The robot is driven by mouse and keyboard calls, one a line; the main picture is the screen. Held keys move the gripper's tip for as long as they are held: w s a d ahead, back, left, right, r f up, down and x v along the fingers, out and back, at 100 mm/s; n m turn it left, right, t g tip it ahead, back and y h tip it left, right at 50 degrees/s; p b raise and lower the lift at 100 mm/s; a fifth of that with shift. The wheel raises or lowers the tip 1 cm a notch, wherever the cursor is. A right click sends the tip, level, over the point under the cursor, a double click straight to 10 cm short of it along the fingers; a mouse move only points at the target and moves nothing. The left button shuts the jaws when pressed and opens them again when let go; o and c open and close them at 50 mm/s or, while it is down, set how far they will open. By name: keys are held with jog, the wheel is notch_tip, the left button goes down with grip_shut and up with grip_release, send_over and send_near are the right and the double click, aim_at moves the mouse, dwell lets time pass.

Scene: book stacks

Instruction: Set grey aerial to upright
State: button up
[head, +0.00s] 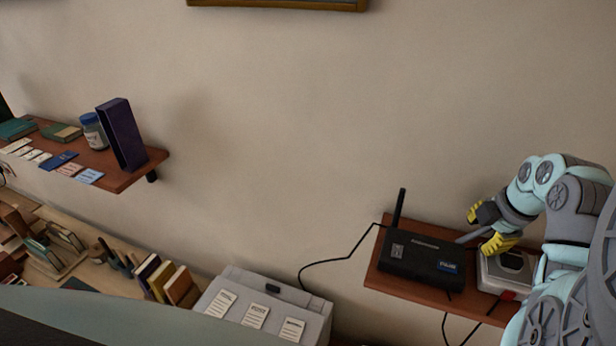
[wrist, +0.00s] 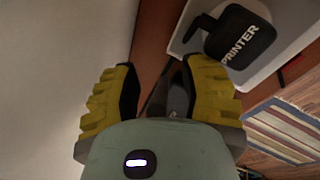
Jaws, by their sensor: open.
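The grey aerial (head: 469,237) leans low at the right end of the black router (head: 421,262) in the head view, tilted well away from upright. My gripper (head: 487,227) is open, with its yellow fingertips around the aerial's area. In the wrist view a dark grey piece, seemingly the aerial (wrist: 177,96), shows between the fingers of my gripper (wrist: 160,88), closer to the right finger. I cannot tell whether a finger touches it. The router's other aerial (head: 398,208) is black and stands nearly upright at its left end.
The router sits on a brown wall shelf (head: 388,283). A pale box (head: 507,270) stands just right of it; a black piece marked PRINTER (wrist: 240,37) is near my right finger. A cable (head: 340,259) hangs left. Wall space above the shelf is clear.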

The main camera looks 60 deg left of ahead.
grip_shut()
dwell(0.4)
